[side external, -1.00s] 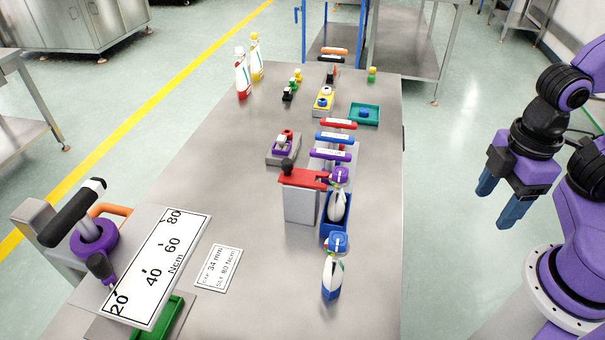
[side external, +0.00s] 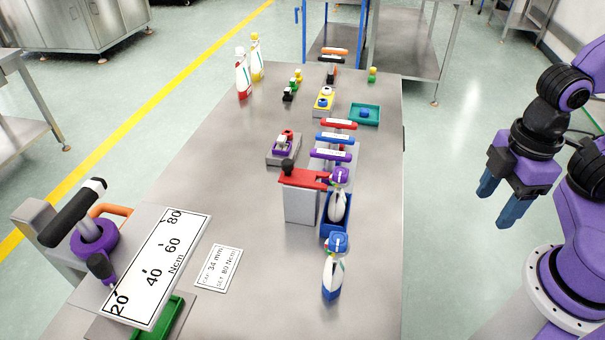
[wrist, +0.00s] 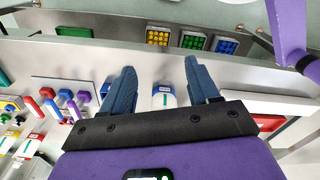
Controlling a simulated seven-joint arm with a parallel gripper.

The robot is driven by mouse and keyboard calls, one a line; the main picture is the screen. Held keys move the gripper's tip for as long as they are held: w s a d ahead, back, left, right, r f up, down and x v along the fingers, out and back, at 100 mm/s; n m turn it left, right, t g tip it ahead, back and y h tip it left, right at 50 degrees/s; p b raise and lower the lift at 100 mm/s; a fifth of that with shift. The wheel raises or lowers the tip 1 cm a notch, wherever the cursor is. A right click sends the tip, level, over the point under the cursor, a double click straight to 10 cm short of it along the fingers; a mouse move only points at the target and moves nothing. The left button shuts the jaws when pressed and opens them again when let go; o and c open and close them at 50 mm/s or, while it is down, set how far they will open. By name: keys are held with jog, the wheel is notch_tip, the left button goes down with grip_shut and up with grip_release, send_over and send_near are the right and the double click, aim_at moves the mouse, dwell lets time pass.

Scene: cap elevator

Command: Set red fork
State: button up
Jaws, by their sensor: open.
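A red handled piece (side external: 339,124), which looks like the red fork, lies at the far end of a rack, with a blue one (side external: 335,138) and a purple one (side external: 331,154) beside it. They also show at the left of the wrist view, the red one (wrist: 33,106) leftmost. A separate red arm (side external: 300,177) with a black knob sits on a grey block and reaches to a purple-capped bottle (side external: 339,200). My gripper (side external: 496,205) is open and empty, right of the table and well apart from the rack. Its blue fingers also show in the wrist view (wrist: 160,66).
A blue-capped bottle (side external: 332,275) stands at the table's near right. A gauge board (side external: 155,265) and a white card (side external: 218,268) are at the near left. A teal tray (side external: 376,118) sits far right. The left middle of the table is clear.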

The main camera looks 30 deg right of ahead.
jog(key=w+a+r+m, duration=0.1)
jog(key=w+a+r, duration=0.2)
jog(key=w+a, duration=0.4)
jog(key=w+a+r+m, duration=0.1)
jog(key=w+a+r, duration=0.2)
jog(key=w+a, duration=0.5)
jog(key=r+m, duration=0.2)
jog(key=m, duration=0.1)
send_over(288, 162)
notch_tip(288, 162, down, 17)
jog(key=shift+r, duration=0.1)
jog(key=shift+c, duration=0.3)
grip_shut()
